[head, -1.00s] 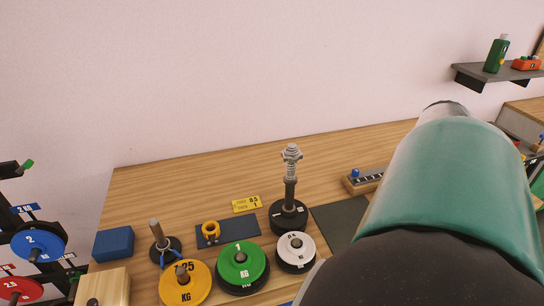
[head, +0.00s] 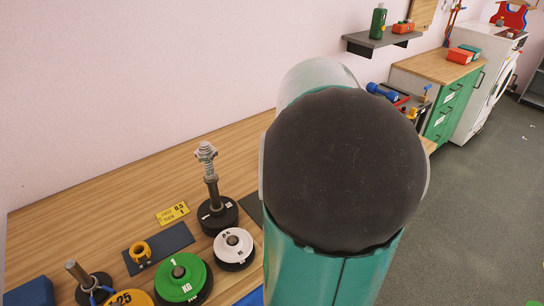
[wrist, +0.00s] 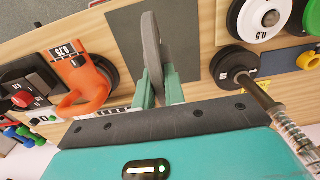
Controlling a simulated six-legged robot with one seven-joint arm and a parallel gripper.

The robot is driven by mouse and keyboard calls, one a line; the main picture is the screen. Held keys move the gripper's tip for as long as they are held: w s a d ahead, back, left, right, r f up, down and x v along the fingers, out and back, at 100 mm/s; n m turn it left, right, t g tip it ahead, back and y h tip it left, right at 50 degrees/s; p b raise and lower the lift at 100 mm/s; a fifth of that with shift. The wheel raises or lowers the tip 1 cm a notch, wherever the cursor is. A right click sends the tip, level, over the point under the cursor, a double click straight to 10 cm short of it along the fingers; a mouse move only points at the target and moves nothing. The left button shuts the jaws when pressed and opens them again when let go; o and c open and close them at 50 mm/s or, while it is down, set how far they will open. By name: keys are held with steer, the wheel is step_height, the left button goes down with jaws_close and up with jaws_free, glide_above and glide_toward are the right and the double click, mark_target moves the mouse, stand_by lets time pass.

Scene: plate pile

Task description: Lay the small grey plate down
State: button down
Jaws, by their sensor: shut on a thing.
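In the wrist view my gripper (wrist: 156,88) has its two green fingers closed on the small grey plate (wrist: 152,42). The plate stands on edge between the fingers, seen nearly edge-on. It is over or at a dark grey mat (wrist: 193,38) on the wooden bench; I cannot tell whether its rim touches the mat. In the head view my arm hides the gripper and the plate, and only a sliver of the mat shows.
A threaded post on black plates (head: 217,216), also in the wrist view (wrist: 236,66), stands beside the mat. A white plate (head: 234,246) and a green plate (head: 181,278) lie nearby. An orange handled object (wrist: 88,82) is on the mat's other side.

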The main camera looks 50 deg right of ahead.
steer(key=w+d+f, duration=0.2)
steer(key=w+f, duration=0.2)
steer(key=f, duration=0.4)
steer(key=shift+f, duration=0.15)
steer(key=shift+f, duration=0.1)
steer(key=c, duration=1.9)
jaws_free()
steer(key=shift+a+f, duration=0.1)
steer(key=shift+f, duration=0.05)
steer(key=o, duration=0.4)
steer(key=shift+o, duration=0.2)
